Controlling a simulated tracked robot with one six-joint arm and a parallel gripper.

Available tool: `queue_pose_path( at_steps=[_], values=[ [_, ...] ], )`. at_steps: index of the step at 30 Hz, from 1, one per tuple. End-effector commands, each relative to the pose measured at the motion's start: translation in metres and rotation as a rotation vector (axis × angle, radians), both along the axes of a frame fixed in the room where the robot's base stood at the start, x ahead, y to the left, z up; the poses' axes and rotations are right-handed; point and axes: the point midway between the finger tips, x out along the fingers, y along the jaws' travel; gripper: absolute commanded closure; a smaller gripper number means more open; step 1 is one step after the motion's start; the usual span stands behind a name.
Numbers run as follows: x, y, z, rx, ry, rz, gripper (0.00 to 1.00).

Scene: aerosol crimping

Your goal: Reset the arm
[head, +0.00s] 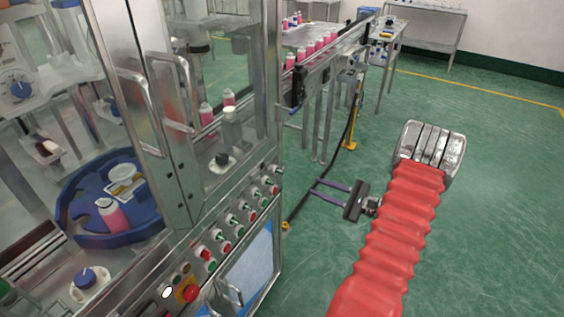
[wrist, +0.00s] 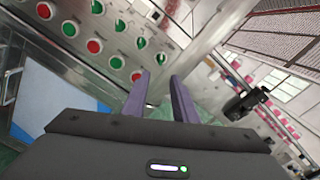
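My gripper (head: 333,191) shows in the head view right of the machine's front, with its two fingers pointing left. The fingers are apart with nothing between them. My arm in its red ribbed cover reaches up from the bottom of the picture. In the wrist view, my gripper (wrist: 161,84) has both purple fingers apart and empty. The row of green and red buttons (wrist: 93,46) lies beyond the fingers at the upper left. The gripper touches nothing that I can see.
The crimping machine (head: 180,215) fills the left, with door handles, a button panel (head: 236,218) and a blue rotary table (head: 75,215) inside. A conveyor (head: 335,62) with pink bottles runs behind. A black cable hangs near the gripper. The green floor (head: 490,200) at right is free.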

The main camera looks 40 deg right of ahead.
Motion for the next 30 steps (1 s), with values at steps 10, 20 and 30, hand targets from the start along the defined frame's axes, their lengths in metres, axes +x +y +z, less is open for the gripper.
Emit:
queue_pose_path(
  at_steps=[10, 20, 30],
  values=[
    [0.0, 0.0, -0.006, 0.002, 0.029, 0.001, 0.74],
    [-0.027, 0.051, -0.052, -0.008, 0.228, 0.152, 0.74],
    [-0.05, 0.12, -0.044, -0.178, 0.42, 0.406, 0.74]
  ],
)
